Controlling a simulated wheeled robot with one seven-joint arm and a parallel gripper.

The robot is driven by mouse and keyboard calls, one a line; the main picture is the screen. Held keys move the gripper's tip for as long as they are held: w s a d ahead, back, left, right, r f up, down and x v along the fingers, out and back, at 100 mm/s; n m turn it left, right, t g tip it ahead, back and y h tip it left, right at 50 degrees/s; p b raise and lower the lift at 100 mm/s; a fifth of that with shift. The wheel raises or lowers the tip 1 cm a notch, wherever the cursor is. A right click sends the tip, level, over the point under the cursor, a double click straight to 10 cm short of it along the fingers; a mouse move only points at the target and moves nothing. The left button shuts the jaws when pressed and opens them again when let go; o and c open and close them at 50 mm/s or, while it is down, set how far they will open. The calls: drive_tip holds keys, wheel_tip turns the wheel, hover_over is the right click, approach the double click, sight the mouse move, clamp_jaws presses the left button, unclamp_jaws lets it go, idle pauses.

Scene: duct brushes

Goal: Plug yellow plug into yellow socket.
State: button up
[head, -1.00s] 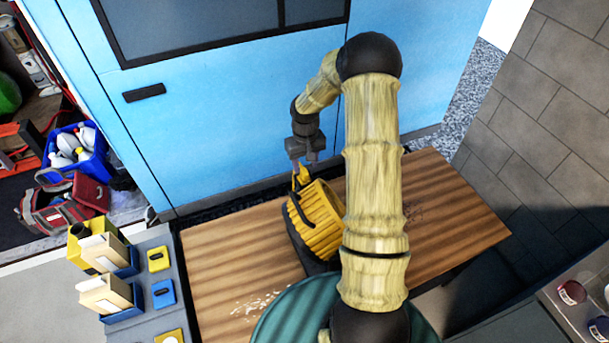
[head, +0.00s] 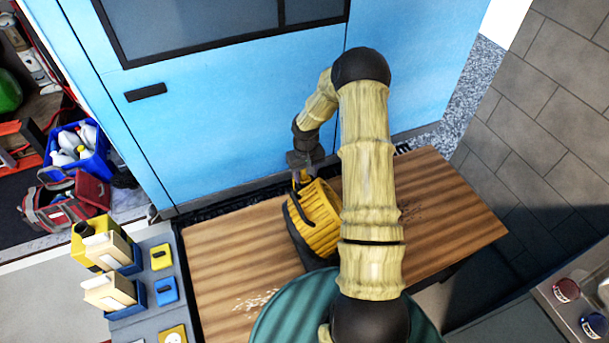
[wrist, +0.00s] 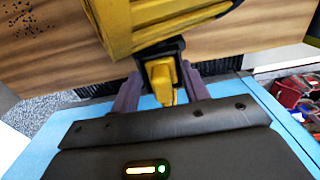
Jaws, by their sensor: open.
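The yellow plug (wrist: 161,82) is a small yellow block at a black mount beside a yellow ribbed housing (head: 320,220) on the wooden table. In the head view the plug (head: 301,179) shows just below my gripper (head: 302,170), partly covered by it. In the wrist view my gripper (wrist: 160,92) is open, with one finger on each side of the plug. I cannot tell whether either finger touches it. A yellow square plate with a dark opening (head: 162,256) lies on the grey surface at left; it may be the yellow socket.
A blue square plate (head: 166,290) and another yellow plate (head: 174,335) lie near it, beside yellow and blue bins holding cartons (head: 107,250). The blue wall (head: 240,110) stands close behind the table (head: 450,205). The table's right part is mostly clear.

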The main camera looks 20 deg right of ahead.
clamp_jaws()
drive_tip(key=shift+r, duration=0.1)
idle(0.3)
wheel_tip(320, 180, up, 10)
drive_tip(key=shift+f+b, duration=0.1)
drive_tip(key=shift+b, duration=1.1)
